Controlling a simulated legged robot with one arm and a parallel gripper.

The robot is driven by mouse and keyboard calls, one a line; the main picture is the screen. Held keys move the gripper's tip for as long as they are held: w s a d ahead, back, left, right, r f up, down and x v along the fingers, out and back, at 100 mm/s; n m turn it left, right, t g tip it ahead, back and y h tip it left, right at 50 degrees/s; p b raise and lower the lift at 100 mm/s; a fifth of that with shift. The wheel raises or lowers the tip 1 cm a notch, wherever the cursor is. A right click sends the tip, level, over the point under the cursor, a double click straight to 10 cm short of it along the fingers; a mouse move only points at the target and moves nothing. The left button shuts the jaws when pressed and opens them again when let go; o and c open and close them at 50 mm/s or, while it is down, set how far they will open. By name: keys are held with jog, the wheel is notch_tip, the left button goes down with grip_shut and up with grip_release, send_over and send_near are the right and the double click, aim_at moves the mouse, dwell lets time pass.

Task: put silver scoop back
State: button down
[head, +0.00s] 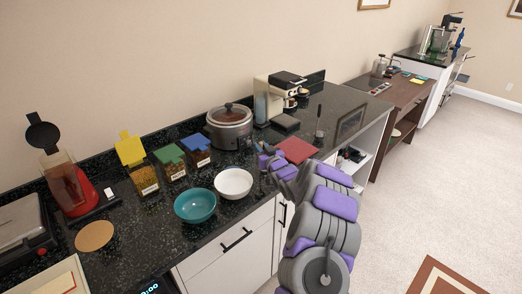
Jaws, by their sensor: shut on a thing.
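My gripper (268,162) is over the counter, just beyond the white bowl and left of the red mat. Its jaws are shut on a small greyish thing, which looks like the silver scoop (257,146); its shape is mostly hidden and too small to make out. Three clear containers with labels stand left of my gripper: one with a yellow lid (140,167), one with a green lid (170,162) and one with a blue lid (197,152). The yellow lid stands raised. The contents look brownish.
A teal bowl (195,206) and a white bowl (233,183) sit near the counter's front edge. A slow cooker (230,127) and a coffee machine (277,98) stand behind. A red mat (297,150) lies to the right. A red dispenser (70,188) stands at left.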

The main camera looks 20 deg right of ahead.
jog(key=shift+a, duration=0.2)
jog(key=c, duration=1)
grip_release()
jog(key=shift+s+d, duration=0.1)
jog(key=s+p, duration=0.2)
jog(key=s, duration=1)
jog(key=s+a+r+n+g, duration=0.1)
jog(key=s+a+r+g, duration=0.3)
jog(key=s+a+g, duration=0.65)
jog(key=s+a+r+g, duration=0.1)
jog(key=s+a+g, duration=0.2)
jog(key=s, duration=1)
jog(key=s+a+r+m+g, duration=0.1)
jog(key=s+a+r+g, duration=0.1)
jog(key=s, duration=1.1)
jog(key=s+a+r+g, duration=0.1)
jog(key=s+a+g, duration=0.3)
jog(key=s, duration=1)
jog(key=shift+s+a+r+h, duration=0.1)
jog(key=shift+a+r+h, duration=0.25)
jog(key=shift+a, duration=0.5)
